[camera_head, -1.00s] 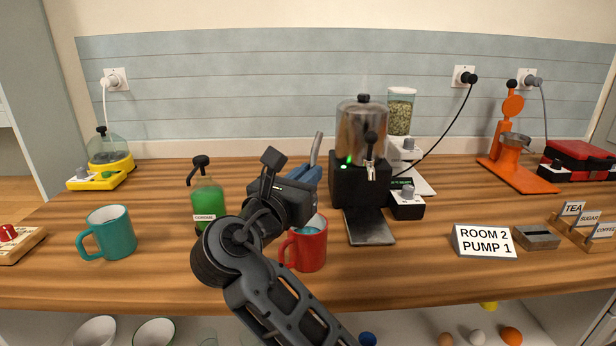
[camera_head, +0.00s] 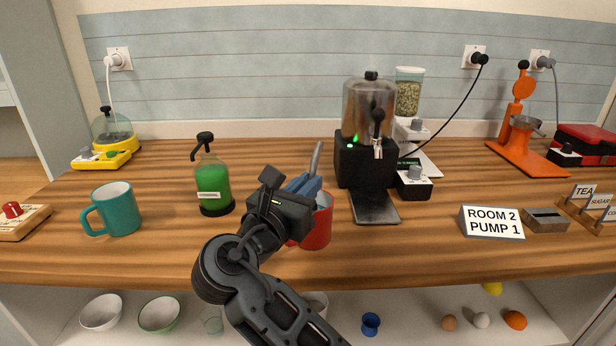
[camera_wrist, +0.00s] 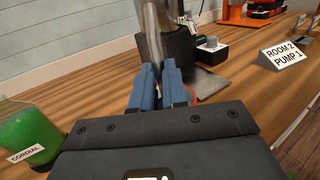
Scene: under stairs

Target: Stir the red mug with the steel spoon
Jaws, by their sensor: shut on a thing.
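The red mug (camera_head: 318,232) stands on the counter in front of the drink dispenser. My gripper (camera_head: 310,183) is over the mug and covers most of its opening and its handle. Its blue fingers are shut on the steel spoon (camera_head: 316,157), whose grey handle sticks up above them. In the wrist view the spoon (camera_wrist: 151,30) rises from between the fingertips (camera_wrist: 158,72). Only a sliver of red rim shows beside the right finger there. The spoon's lower end is hidden, so I cannot tell whether it is inside the mug.
A dispenser (camera_head: 368,125) with a drip tray (camera_head: 375,207) stands just behind and right of the mug. A green cordial bottle (camera_head: 214,185) is left of my gripper, and a teal mug (camera_head: 118,210) is farther left. A room sign (camera_head: 491,222) stands at right.

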